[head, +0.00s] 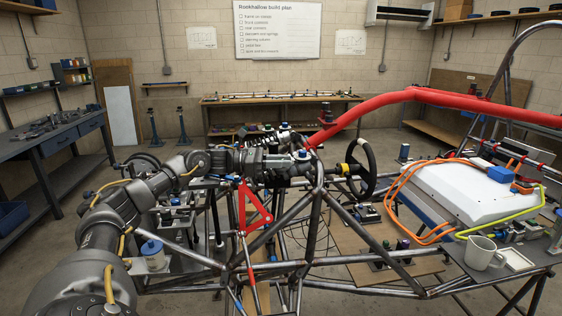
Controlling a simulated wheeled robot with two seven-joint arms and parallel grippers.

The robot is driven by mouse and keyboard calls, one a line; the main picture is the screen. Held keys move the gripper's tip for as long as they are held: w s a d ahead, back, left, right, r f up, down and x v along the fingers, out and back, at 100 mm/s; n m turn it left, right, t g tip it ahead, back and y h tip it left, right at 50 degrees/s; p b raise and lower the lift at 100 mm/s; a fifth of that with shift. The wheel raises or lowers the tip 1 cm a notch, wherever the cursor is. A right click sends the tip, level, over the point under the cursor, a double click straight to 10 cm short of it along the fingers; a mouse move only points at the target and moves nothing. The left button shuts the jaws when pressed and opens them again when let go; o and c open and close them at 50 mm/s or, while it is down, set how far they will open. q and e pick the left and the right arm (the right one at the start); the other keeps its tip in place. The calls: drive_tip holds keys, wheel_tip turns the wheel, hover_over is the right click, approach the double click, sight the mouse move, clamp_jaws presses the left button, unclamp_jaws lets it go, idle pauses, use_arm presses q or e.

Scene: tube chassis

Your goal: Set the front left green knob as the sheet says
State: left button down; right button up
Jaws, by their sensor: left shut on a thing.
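My left arm reaches in from the left to the front of the tube chassis (315,205). My left gripper (306,164) is among the suspension parts by the upper front tubes. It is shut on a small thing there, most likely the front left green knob. The knob is hidden by the gripper and nearby parts, so I cannot read its setting. A build plan board (278,28) hangs on the back wall, with a small sheet (201,37) to its left and another sheet (350,42) to its right. Their fine print is too small to read. My right gripper is out of view.
A red padded tube (400,97) runs across the right. A steering wheel (360,168) stands right of my left gripper. A white box with orange cables (455,195) and a mug (481,252) are at the right. A workbench (50,140) is far left.

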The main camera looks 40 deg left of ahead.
use_arm(q)
drive_tip(key=shift+r, duration=0.2)
drive_tip(key=c, duration=1.3)
unclamp_jaws()
drive_tip(key=shift+f, duration=0.1)
drive_tip(key=shift+o, duration=0.2)
drive_tip(key=shift+a+f, duration=0.1)
drive_tip(key=shift+s+a+f+b, duration=0.1)
drive_tip(key=shift+s+a+b, duration=0.15)
drive_tip(key=shift+b, duration=0.1)
drive_tip(key=b+v, duration=0.5)
drive_tip(key=v, duration=0.4)
drive_tip(key=shift+s+a, duration=0.35)
drive_tip(key=shift+s, duration=0.05)
